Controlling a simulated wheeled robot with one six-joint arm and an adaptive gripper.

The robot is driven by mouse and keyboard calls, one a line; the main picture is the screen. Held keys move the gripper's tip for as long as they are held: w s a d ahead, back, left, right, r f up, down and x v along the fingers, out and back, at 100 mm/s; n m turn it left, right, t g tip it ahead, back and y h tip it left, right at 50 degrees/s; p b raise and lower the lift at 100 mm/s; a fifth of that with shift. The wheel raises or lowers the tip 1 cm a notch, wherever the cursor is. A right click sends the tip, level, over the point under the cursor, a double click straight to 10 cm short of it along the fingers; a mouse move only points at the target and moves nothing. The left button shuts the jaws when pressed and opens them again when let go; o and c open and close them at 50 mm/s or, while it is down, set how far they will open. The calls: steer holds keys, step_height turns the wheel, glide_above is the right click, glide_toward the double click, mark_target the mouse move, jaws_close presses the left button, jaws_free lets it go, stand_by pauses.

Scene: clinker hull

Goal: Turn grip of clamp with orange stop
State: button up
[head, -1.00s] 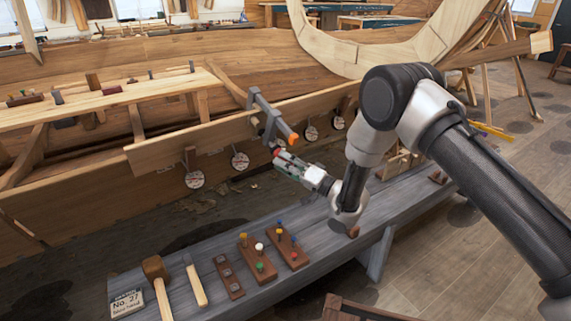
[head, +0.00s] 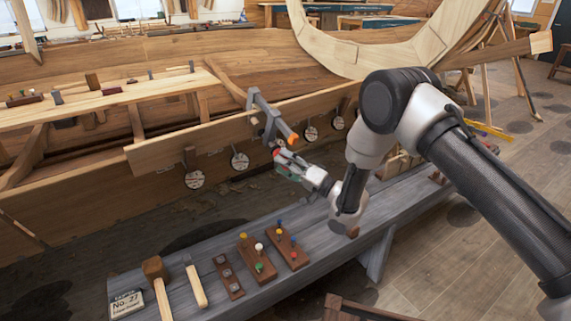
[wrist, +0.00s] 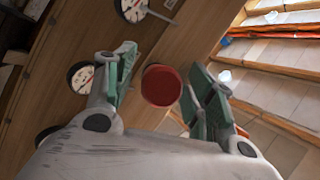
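The grey clamp (head: 262,112) is fixed on the upper edge of the hull plank. Its orange stop (head: 294,139) shows at the lower right end. My gripper (head: 281,158) is just below the clamp. In the wrist view a round red grip (wrist: 161,86) faces the camera end-on, between the green-padded fingers of my gripper (wrist: 160,78). The fingers are apart, with a visible gap on both sides of the red grip. Whether the grip lies fully within the finger depth is hard to tell. The clamp's screw is mostly hidden.
Several round dials hang below the plank, including one dial (head: 240,161) left of the clamp. The grey bench (head: 215,237) in front holds a mallet (head: 155,272), peg blocks (head: 257,258) and a number card (head: 127,304). The hull plank (head: 210,137) is close behind my gripper.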

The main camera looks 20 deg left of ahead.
steer(key=shift+d, duration=0.1)
steer(key=v, duration=1.2)
steer(key=shift+w, duration=0.1)
stand_by(0.8)
